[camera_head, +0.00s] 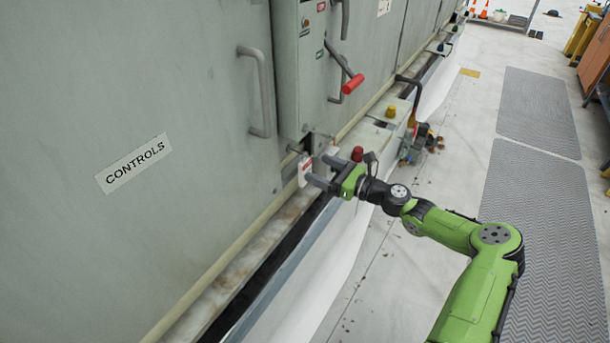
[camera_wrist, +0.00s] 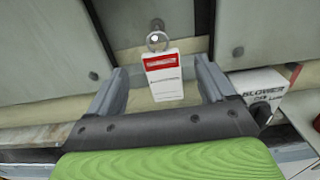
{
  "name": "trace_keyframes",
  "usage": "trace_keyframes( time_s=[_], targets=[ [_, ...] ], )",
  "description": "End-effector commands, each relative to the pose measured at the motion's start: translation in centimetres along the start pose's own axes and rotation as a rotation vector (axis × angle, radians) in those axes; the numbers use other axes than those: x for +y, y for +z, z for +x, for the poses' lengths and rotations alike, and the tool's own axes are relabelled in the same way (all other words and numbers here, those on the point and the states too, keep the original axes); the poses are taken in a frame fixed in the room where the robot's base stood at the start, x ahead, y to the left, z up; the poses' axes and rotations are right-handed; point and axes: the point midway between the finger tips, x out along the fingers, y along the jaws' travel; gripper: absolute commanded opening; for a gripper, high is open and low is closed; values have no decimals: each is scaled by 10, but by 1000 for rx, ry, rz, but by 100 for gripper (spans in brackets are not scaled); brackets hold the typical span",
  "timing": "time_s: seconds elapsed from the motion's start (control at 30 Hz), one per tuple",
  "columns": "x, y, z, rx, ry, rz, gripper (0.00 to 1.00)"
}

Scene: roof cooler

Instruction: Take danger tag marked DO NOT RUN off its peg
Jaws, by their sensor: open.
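The danger tag (camera_wrist: 163,80) is a white tag with a red band at its top, too small to read. It hangs by a metal ring (camera_wrist: 158,41) at the top centre of the wrist view. In the head view the tag (camera_head: 304,170) shows at the cabinet's lower edge, just beyond my fingertips. My gripper (camera_head: 318,167) is open in front of it. In the wrist view my gripper (camera_wrist: 162,84) has one finger on each side of the tag, with gaps on both sides. The peg itself is hard to make out behind the ring.
A grey cabinet wall with a CONTROLS label (camera_head: 134,163) and a handle (camera_head: 258,92) stands at left. A red-handled lever (camera_head: 352,84) is above my gripper. A white BLOWER box (camera_wrist: 258,88) sits close to my right finger. The floor at right is mostly clear.

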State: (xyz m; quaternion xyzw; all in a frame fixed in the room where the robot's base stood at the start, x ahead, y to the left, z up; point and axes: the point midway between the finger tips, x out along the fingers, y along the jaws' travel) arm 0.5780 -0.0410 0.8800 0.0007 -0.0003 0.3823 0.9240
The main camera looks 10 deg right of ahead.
Motion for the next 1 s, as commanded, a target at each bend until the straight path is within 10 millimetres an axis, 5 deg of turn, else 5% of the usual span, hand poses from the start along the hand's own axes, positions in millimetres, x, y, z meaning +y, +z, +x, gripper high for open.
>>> trace_keyframes(
  time_s=[0.33, 0.6, 1.0],
  targets=[
    [-1, -3, 54, 0, 2, -2, 83],
    [-1, 0, 60, 1, 1, -1, 83],
    [-1, 0, 59, 1, 1, -1, 28]
  ],
)
